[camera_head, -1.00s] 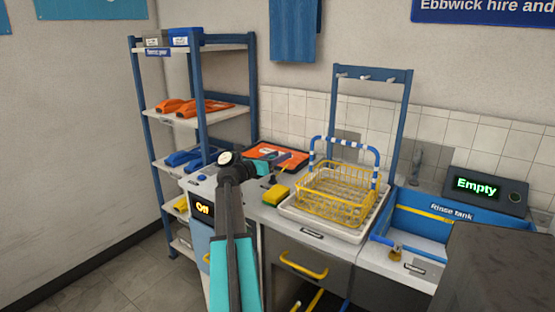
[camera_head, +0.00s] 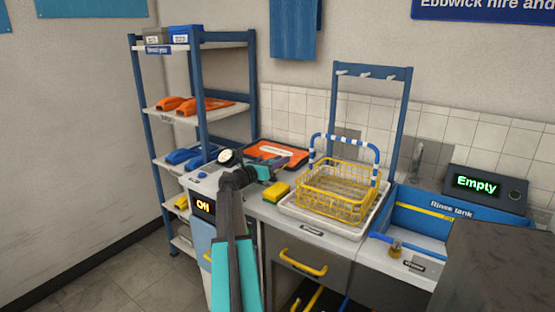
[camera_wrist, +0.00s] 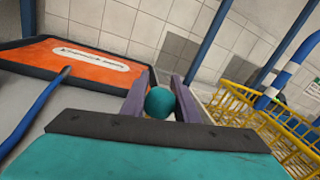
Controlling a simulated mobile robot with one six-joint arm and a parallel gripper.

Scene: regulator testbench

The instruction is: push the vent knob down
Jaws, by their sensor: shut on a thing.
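A round teal knob (camera_wrist: 159,102), which I take to be the vent knob, shows between the fingers in the wrist view. My gripper (camera_wrist: 160,95) is shut on it, with one purple-grey finger on each side. The knob's lower part and stem are hidden behind the teal gripper body. In the head view my gripper (camera_head: 268,172) is low over the left end of the counter, beside a round dial gauge (camera_head: 229,157). I cannot make out the knob there.
An orange labelled mat (camera_head: 277,153) lies behind my gripper. A yellow-green sponge (camera_head: 276,192) and a yellow wire basket (camera_head: 340,200) in a white tray (camera_head: 318,229) are to its right. A blue shelf rack (camera_head: 199,100) stands at left.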

